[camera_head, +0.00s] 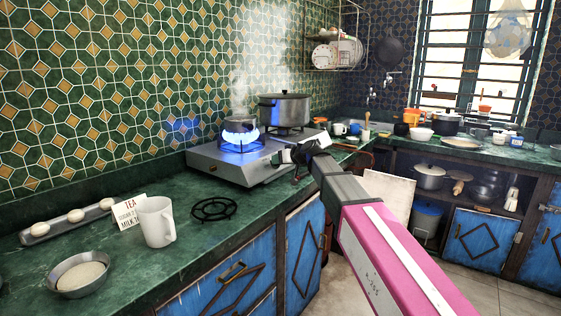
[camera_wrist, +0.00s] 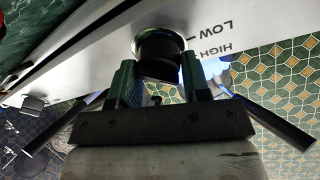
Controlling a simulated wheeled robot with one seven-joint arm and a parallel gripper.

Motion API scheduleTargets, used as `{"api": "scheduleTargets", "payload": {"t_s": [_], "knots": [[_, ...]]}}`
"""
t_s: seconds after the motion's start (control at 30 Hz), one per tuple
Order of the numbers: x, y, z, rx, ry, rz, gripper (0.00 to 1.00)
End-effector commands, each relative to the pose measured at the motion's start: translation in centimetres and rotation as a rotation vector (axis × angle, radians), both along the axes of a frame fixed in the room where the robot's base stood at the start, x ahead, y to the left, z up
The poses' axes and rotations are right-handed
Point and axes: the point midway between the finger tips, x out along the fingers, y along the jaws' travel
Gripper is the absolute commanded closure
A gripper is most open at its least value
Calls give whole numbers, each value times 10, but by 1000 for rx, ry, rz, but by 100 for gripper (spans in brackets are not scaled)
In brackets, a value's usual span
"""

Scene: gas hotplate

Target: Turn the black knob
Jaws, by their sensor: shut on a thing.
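The black knob (camera_wrist: 158,52) sits on the front panel of the gas hotplate, in the upper middle of the wrist view. My gripper (camera_wrist: 158,75) is shut on it, one finger on each side. In the head view my gripper (camera_head: 290,155) is at the front of the silver hotplate (camera_head: 222,163) and hides the knob there. The words LOW and HIGH are printed on the panel beside the knob in the wrist view. A blue flame (camera_head: 240,136) burns on the left burner, with a small pot (camera_head: 240,124) and steam above it.
A large lidded pot (camera_head: 284,108) stands on the right burner. A white mug (camera_head: 156,221), a metal bowl (camera_head: 80,274) and a black burner grate (camera_head: 214,209) are on the green counter at the left. Blue cabinet doors (camera_head: 303,245) are below.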

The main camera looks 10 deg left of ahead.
Motion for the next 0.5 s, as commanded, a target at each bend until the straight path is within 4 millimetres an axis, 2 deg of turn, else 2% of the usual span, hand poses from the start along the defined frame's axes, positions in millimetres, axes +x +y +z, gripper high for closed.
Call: {"api": "scheduleTargets", "payload": {"t_s": [0.5], "knots": [[1,0,1,140,335,-218,80]]}}
